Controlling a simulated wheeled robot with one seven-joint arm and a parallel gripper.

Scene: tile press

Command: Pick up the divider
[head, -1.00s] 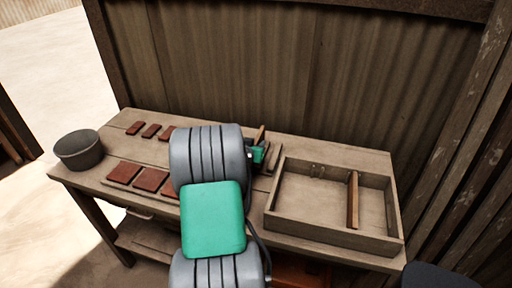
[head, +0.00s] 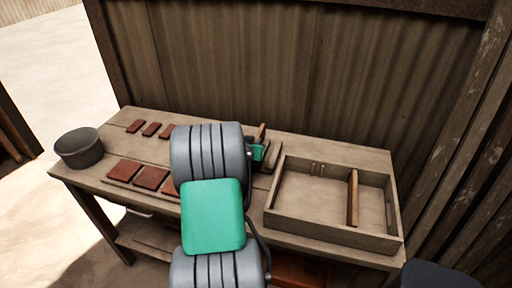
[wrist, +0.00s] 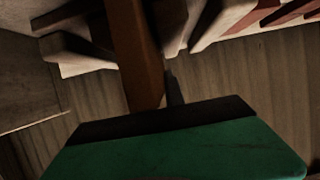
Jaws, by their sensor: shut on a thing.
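The divider, a thin brown wooden slat (head: 262,131), sticks up just above my gripper (head: 257,153) near the middle of the table. In the wrist view the divider (wrist: 138,50) runs up from the green gripper body, between pale wooden pieces (wrist: 75,52) on either side. My gripper is shut on it. The fingertips are mostly hidden, and I cannot tell whether the divider's lower end touches the pale pieces. My arm covers much of the table's middle in the head view.
A wooden tray (head: 282,202) at the right holds another brown slat (head: 352,198) standing across it. Several red tiles (head: 151,178) lie at the left, with a grey bucket (head: 79,148) at the far left corner. A corrugated wall (head: 260,70) stands behind the table.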

